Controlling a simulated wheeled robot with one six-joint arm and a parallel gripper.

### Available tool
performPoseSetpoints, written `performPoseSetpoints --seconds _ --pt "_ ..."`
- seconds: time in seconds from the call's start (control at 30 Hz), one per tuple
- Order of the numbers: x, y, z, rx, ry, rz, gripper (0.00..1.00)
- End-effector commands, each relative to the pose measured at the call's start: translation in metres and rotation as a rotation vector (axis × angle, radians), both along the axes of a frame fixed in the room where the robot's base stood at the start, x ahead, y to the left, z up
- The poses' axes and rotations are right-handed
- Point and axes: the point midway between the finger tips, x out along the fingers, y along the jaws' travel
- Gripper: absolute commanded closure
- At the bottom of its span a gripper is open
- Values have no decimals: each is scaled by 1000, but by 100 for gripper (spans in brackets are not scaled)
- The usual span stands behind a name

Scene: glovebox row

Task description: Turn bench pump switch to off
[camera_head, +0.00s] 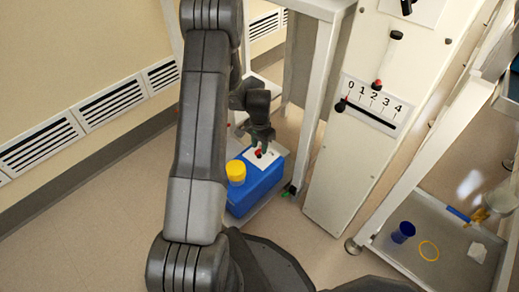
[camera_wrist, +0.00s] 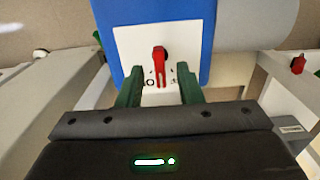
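The bench pump is a blue box (camera_head: 262,188) with a yellow cap (camera_head: 236,172), low beside the white frame. On it is a white plate (camera_wrist: 133,43) with a red switch lever (camera_wrist: 159,62); the switch also shows as a small red spot in the head view (camera_head: 258,153). In the wrist view the lever points down toward my gripper, with small dark marks near its tip, one like an O at its left. My gripper (camera_wrist: 160,80) is open, with one finger on each side of the lever tip and gaps showing. Contact is not visible.
A white panel (camera_head: 335,190) with a 0 to 4 slider scale (camera_head: 370,102) stands right of the pump. A white frame post (camera_head: 317,95) is close to the pump. A grey tray (camera_head: 395,255) holds a blue cup (camera_head: 403,232) and a yellow ring (camera_head: 428,250). Floor at left is clear.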

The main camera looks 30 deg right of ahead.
Motion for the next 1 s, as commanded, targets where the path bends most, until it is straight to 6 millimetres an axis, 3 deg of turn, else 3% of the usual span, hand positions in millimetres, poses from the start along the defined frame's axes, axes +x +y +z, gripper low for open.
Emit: performPoseSetpoints --seconds 0.1,0.4,0.6,1.0 --pt "0 0 -8 0 0 0 67" --pt "0 0 -10 0 0 0 67" --pt "0 0 -9 0 0 0 100" --pt "0 0 -9 0 0 62 100"
